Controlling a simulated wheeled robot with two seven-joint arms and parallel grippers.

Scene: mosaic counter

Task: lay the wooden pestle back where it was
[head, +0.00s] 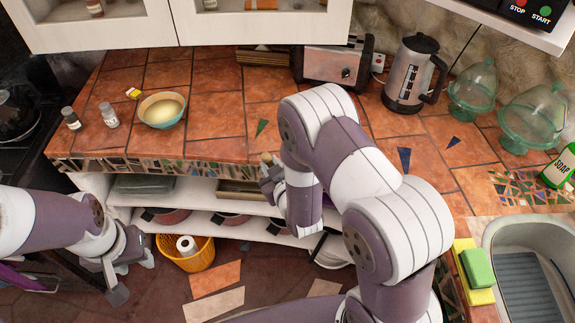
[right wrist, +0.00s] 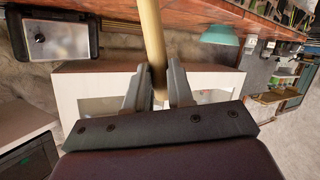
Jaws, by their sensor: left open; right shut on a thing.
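The wooden pestle (right wrist: 152,40) is a pale, round wooden stick in the right wrist view. It stands between the two fingers of my right gripper (right wrist: 153,88), which is shut on it. In the head view only a small tan end of the pestle (head: 266,157) shows above my right gripper (head: 268,176), at the counter's front edge. The rest is hidden by the gripper and arm. My left gripper (head: 132,277) is open and empty, low at the left, in front of the shelves and away from the pestle.
The tiled counter (head: 215,120) is mostly clear in the middle. A teal bowl (head: 142,112) and two shakers (head: 109,116) stand at its left. A toaster (head: 335,65), kettle (head: 408,75) and glass domes (head: 473,85) stand behind. A yellow basket (head: 187,258) is below.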

